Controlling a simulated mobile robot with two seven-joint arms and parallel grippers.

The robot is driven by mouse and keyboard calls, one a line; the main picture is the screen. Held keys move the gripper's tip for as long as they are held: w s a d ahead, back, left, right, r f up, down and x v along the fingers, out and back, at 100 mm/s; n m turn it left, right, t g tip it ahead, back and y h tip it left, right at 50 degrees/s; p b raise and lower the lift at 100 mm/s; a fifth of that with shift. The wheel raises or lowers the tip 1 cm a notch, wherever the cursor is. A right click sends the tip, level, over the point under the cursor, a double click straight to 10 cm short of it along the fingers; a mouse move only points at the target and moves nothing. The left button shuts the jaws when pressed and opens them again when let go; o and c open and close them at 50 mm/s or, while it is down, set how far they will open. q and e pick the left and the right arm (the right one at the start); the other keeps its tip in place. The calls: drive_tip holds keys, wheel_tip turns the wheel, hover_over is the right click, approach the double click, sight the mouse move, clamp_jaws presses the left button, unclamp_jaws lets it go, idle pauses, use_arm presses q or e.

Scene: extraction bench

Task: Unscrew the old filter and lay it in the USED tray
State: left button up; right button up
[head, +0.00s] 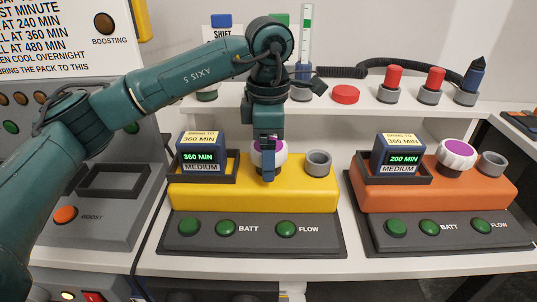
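A white filter with a purple top (283,153) sits on the yellow unit (250,197), between a display block and an open grey socket (318,163). My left gripper (268,165) points down right at this filter, with a finger in front of it hiding its middle. The far finger is hidden, so I cannot tell whether it grips or only surrounds the filter. A second white filter with a purple top (457,154) sits on the orange unit (435,195). My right gripper is not in view. No tray marked USED can be made out.
Display blocks read 360 MIN (201,153) and 200 MIN (399,156). A grey station (105,215) with an empty frame stands at the left. The shelf behind holds a red button (345,94), red-capped parts (394,78) and a dark blue pointed part (473,77).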

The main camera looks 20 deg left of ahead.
use_arm(q)
drive_tip(key=m, duration=0.4)
drive_tip(key=shift+m, duration=0.4)
drive_tip(key=m, duration=0.6)
drive_tip(key=shift+b, duration=0.35)
drive_tip(key=m, duration=0.4)
drive_tip(key=shift+m, duration=0.3)
drive_tip(key=m, duration=0.5)
drive_tip(key=shift+m, duration=0.4)
drive_tip(key=shift+c, duration=0.5)
